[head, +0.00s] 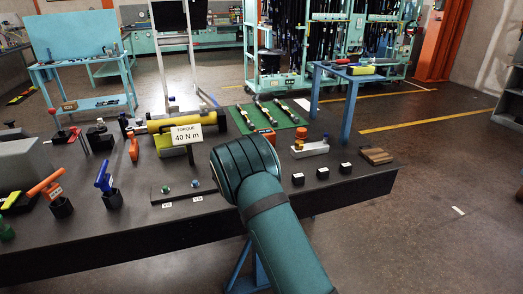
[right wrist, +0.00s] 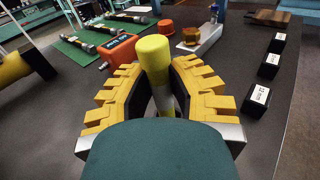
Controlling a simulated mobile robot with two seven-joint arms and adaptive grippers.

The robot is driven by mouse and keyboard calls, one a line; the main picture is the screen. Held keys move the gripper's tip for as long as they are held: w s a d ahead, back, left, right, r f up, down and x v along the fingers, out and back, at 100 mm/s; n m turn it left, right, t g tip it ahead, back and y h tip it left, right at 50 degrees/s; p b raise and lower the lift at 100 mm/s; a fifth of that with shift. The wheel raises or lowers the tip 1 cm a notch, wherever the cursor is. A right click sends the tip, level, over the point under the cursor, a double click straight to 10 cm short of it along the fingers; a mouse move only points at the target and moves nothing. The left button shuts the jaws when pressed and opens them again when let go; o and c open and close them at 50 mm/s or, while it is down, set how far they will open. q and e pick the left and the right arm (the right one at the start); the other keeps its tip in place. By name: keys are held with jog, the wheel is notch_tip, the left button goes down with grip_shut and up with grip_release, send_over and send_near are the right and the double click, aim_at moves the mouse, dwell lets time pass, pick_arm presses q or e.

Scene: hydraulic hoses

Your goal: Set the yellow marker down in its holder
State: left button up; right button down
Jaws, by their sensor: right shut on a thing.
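In the right wrist view my right gripper (right wrist: 158,80) is shut on the yellow marker (right wrist: 153,52), which stands up between the two yellow-padded fingers with its rounded top toward the camera. Its lower end is partly hidden by the gripper. In the head view my right arm hides the gripper and the marker. Three small black blocks with white labels stand in a row to the right of the gripper: near (right wrist: 257,100), middle (right wrist: 269,65) and far (right wrist: 277,43). I cannot tell which thing is the marker's holder. My left gripper is not in view.
The dark table (head: 120,240) carries a yellow cylinder (head: 180,121) behind a torque sign (head: 187,134), a green mat (head: 262,117) with hoses, a pale block (head: 310,149) with an orange fitting, and a wooden block (head: 376,155). An orange tool (right wrist: 118,52) lies just beyond the gripper.

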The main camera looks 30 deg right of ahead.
jog(key=shift+f, duration=0.9)
jog(key=c, duration=0.9)
grip_release()
jog(key=shift+a, duration=0.1)
jog(key=v, duration=1.2)
